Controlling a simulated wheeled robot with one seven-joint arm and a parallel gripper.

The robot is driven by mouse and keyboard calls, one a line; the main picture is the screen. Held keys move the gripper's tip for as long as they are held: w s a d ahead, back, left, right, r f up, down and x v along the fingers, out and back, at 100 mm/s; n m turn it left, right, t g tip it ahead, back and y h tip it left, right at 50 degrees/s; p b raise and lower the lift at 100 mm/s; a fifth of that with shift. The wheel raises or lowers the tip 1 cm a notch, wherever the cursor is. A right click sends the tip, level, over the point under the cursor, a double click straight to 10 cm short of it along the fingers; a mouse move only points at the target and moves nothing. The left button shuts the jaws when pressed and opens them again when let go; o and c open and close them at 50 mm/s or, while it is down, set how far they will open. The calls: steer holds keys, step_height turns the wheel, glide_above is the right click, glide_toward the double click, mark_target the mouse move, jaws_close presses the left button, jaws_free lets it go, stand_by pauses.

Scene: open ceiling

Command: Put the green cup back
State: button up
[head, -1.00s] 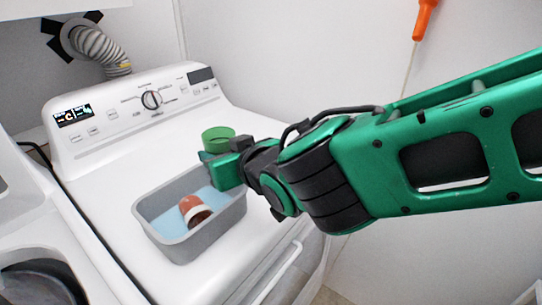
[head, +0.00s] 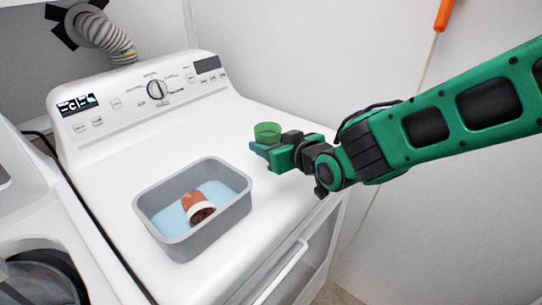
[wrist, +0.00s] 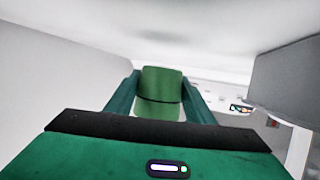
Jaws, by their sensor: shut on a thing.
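The green cup (head: 267,131) is in my gripper (head: 262,148), above the right part of the white dryer's top in the head view. In the wrist view the green cup (wrist: 160,90) sits between the two green fingers, which are shut on it. The cup looks upright, with its rim at the top. It is to the right of the grey bin and clear of it. I cannot tell whether the cup's bottom touches the dryer top.
A grey bin (head: 243,207) with a light blue inside stands on the dryer (head: 110,170) and holds a reddish-brown cup (head: 195,205) lying tilted. The dryer top right of the bin is bare. A control panel (head: 157,88) rises behind. A wall stands at the right.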

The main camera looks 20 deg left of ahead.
steer(key=shift+w+f, duration=0.1)
steer(key=shift+f, duration=1.95)
steer(key=shift+f, duration=0.1)
steer(key=o, duration=1.1)
steer(key=v, duration=1.2)
steer(key=shift+d, duration=0.1)
